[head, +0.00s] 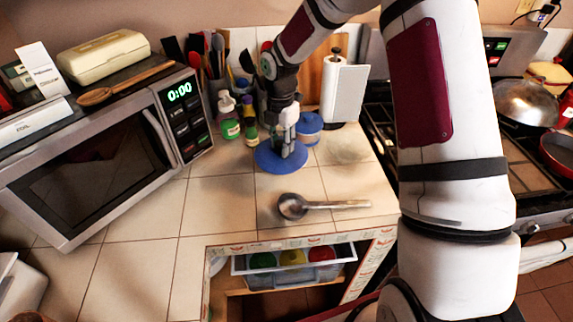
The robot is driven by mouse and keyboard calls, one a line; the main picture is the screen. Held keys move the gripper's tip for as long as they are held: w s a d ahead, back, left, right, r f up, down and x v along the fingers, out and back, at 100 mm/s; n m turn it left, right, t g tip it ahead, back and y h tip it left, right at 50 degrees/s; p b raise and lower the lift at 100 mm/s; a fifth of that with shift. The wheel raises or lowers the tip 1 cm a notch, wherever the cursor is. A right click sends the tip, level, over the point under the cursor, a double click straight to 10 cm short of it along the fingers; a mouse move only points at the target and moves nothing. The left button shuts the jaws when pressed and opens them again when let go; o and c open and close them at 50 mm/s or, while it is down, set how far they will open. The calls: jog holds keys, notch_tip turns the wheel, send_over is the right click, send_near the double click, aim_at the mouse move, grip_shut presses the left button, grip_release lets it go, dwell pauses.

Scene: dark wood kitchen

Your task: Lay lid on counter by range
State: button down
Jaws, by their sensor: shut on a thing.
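A round blue lid (268,160) is below my gripper (287,148), over the tiled counter (222,197) to the left of the range (378,125). My gripper points down and is shut on the lid near its right half. The fingers hide part of the lid. I cannot tell whether the lid touches the counter or is a little above it.
A metal ladle (320,205) lies on the counter in front of the lid. Bottles (229,118), a blue-rimmed jar (309,128) and a paper towel roll (338,90) stand behind. A microwave (90,150) is at left. An open drawer (295,265) is below.

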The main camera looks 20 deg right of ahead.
aim_at(281, 158)
jog(key=shift+f+p, duration=0.35)
jog(key=shift+f, duration=2.6)
jog(key=shift+f, duration=0.2)
jog(key=c, duration=1.2)
grip_release()
jog(key=shift+r, duration=0.15)
